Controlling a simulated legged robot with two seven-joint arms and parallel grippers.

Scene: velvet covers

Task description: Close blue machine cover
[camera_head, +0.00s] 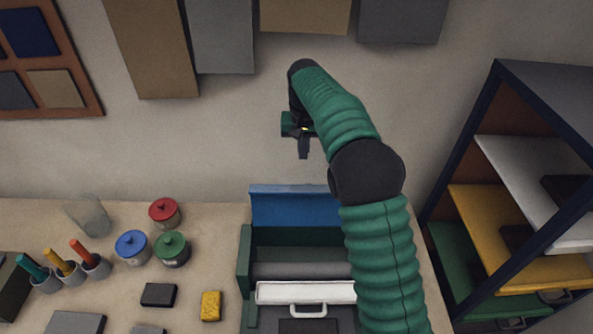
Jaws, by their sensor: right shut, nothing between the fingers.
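The machine (245,262) stands at the right part of the table, with green side walls, a grey roller and a white front bar with a handle. Its blue cover (290,206) stands raised at the back, against the wall side. My right arm crosses in front of the machine's right part and hides it. My right gripper (304,150) is shut and empty, above and behind the blue cover in the picture, pointing down and apart from it. My left gripper is not in view.
Several small pots, including a red-lidded jar (164,212) and a blue-lidded jar (132,246), stand left of the machine. A yellow sponge (211,306) and a black block (158,295) lie nearby. A shelf rack (480,130) stands at the right. Panels hang on the wall.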

